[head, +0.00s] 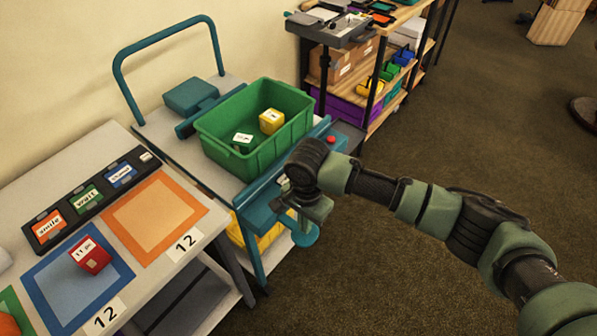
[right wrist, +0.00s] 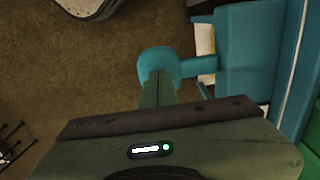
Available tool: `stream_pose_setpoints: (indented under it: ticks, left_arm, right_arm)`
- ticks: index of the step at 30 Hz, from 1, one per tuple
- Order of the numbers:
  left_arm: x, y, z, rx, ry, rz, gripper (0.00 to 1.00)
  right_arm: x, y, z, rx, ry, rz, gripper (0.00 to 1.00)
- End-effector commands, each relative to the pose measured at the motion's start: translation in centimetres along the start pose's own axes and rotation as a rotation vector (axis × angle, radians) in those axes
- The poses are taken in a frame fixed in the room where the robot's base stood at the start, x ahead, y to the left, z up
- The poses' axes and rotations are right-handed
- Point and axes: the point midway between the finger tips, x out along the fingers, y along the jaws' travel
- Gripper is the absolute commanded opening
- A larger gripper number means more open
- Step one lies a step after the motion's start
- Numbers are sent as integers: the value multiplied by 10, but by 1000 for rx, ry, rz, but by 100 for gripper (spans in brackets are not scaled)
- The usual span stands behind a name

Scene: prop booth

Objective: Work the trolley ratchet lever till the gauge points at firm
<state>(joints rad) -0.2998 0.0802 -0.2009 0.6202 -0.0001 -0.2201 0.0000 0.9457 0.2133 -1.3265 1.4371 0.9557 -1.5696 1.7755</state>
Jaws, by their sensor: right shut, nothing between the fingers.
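The trolley (head: 157,137) stands beside the table, with a green crate (head: 215,145) between its teal bars. A teal ratchet lever with a rounded end (head: 305,236) sticks out at the trolley's near side. It also shows in the right wrist view (right wrist: 158,58). My right gripper (head: 306,218) is shut and empty, over the lever's end. In the right wrist view its closed fingers (right wrist: 157,88) overlap the lever end; I cannot tell whether they touch. I cannot make out the gauge or its pointer; my right arm covers part of the trolley's front. My left gripper is out of view.
The crate holds a yellow block (head: 271,121) and a green block (head: 242,142). A red knob (head: 331,140) sits near the crate's right corner. A table (head: 205,238) with coloured squares and a red block (head: 91,256) is at left. A loaded shelf stands behind.

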Motion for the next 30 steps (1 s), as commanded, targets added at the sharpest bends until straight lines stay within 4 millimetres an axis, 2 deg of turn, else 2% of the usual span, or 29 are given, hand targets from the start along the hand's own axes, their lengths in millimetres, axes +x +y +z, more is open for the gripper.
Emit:
stream_pose_setpoints:
  ticks: [30]
  left_arm:
    - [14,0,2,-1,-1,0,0]
  right_arm:
    - [53,2,0,0,-1,5,0]
